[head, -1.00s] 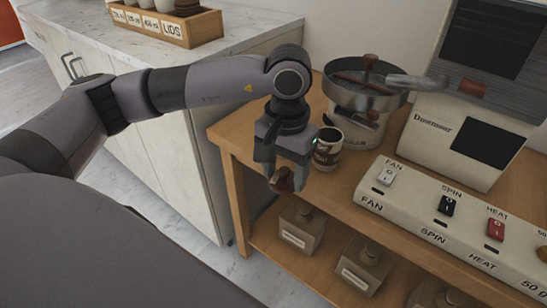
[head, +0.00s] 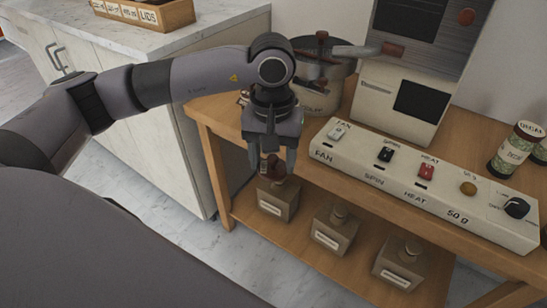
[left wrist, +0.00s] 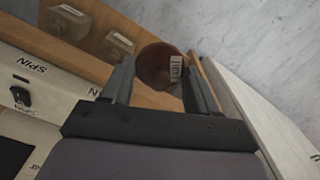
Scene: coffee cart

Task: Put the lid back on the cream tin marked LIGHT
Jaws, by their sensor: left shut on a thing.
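My left gripper (head: 272,160) points down just in front of the bench top's left edge, shut on a small brown round piece that looks like the lid (head: 273,170). In the left wrist view the lid (left wrist: 156,66) shows as a brown disc between the fingertips of the left gripper (left wrist: 155,85). The lid is seen over the leftmost shelf canister, and I cannot tell the gap between them. The cream tin marked LIGHT cannot be made out now; the gripper and arm cover part of the bench top. My right gripper is not in view.
Several canisters, including the leftmost one (head: 278,203), stand on the lower shelf (head: 245,212). A cream switch panel (head: 385,170) lies along the bench's front. A metal pan (head: 325,70) stands behind the gripper. Green patterned tins (head: 515,148) stand at right.

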